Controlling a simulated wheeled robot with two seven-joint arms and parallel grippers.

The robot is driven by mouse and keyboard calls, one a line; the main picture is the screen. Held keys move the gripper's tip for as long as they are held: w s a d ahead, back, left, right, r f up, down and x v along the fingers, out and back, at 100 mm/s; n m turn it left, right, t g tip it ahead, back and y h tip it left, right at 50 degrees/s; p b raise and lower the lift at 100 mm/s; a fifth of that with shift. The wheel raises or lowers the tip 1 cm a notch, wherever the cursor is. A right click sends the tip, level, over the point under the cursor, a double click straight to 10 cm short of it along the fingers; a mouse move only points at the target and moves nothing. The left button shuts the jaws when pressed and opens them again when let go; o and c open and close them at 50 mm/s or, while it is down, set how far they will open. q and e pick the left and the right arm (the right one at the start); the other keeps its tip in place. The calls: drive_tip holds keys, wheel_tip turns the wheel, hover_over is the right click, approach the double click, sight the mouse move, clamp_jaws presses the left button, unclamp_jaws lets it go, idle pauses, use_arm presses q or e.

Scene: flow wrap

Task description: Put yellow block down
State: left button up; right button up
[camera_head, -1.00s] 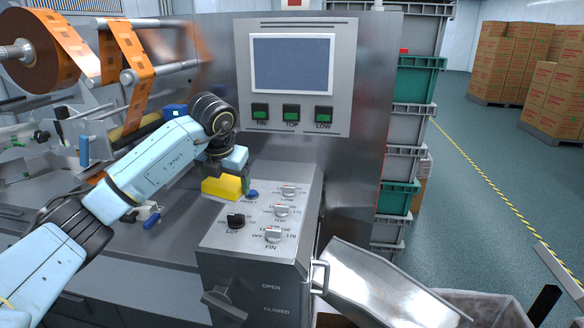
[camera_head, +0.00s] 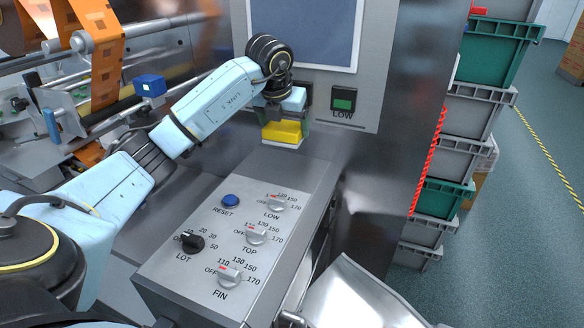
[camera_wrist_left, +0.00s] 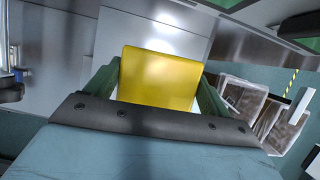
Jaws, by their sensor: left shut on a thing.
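The yellow block (camera_head: 282,132) is held in my left gripper (camera_head: 284,130), in front of the machine's upright panel and above the back end of the control box. In the left wrist view the yellow block (camera_wrist_left: 160,77) sits between the two green fingers of my left gripper (camera_wrist_left: 158,85), which are shut on its sides. A pale underside shows below the block in the head view. I cannot tell whether it touches the box top. My right gripper is not in view.
The control box (camera_head: 190,275) carries a blue reset button (camera_head: 231,201), a black lot knob (camera_head: 192,242) and several dials. A screen (camera_head: 308,30) is above. Stacked crates (camera_head: 478,110) stand to the right. A metal chute (camera_head: 355,295) is at the bottom.

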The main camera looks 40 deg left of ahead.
sight(276, 131)
use_arm(q)
drive_tip(key=shift+s, duration=0.3)
wheel_tip(276, 131, down, 5)
drive_tip(key=shift+w+f, duration=0.15)
drive_tip(key=shift+f, duration=0.05)
wheel_tip(276, 131, down, 4)
drive_tip(key=shift+p, duration=0.6)
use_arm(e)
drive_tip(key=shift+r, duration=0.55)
use_arm(q)
drive_tip(key=o, duration=0.8)
drive_tip(key=shift+f, duration=0.15)
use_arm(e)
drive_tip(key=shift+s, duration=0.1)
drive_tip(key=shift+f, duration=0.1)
use_arm(q)
drive_tip(key=v, duration=0.4)
drive_tip(key=b+v, duration=0.1)
drive_tip(key=v, duration=0.7)
drive_tip(key=shift+w+a+b, duration=0.2)
drive_tip(key=shift+a+b, duration=0.1)
drive_tip(key=shift+b, duration=0.1)
drive_tip(key=shift+s+r, duration=0.25)
drive_tip(key=shift+r, duration=0.4)
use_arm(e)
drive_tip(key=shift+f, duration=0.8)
